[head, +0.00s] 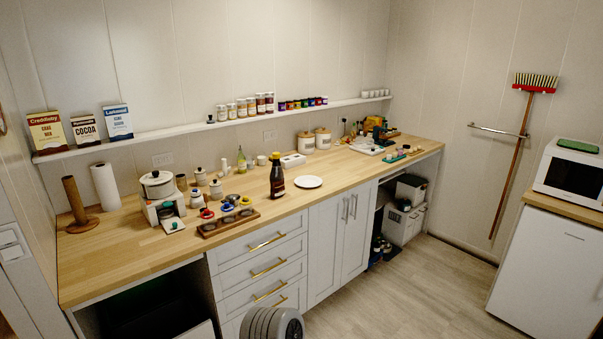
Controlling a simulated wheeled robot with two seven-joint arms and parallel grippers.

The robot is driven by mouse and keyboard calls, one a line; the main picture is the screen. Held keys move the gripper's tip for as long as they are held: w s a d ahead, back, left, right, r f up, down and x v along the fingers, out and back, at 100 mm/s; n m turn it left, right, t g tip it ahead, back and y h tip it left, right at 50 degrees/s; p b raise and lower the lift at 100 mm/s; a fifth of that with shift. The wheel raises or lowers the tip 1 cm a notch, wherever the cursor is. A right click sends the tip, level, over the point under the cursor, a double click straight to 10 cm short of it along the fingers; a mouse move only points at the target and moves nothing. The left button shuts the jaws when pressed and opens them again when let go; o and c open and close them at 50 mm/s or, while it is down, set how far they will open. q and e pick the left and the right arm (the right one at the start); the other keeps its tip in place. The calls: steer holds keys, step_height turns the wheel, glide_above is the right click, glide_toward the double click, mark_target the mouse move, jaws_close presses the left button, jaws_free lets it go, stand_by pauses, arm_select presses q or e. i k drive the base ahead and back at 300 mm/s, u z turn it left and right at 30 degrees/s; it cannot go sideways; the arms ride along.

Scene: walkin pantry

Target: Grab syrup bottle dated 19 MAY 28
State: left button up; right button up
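Neither of my grippers is in view.
A dark tray (228,222) with small items lies left of the bottle, and a white plate (308,182) lies right of it. A shelf (180,131) with boxes and jars runs along the wall. The floor (425,300) at right is clear.

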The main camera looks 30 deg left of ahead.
mark_target(277, 176)
steer(key=u, duration=0.15)
steer(key=i, duration=2.05)
steer(key=u, duration=1.65)
steer(key=i, duration=1)
steer(key=u, duration=1)
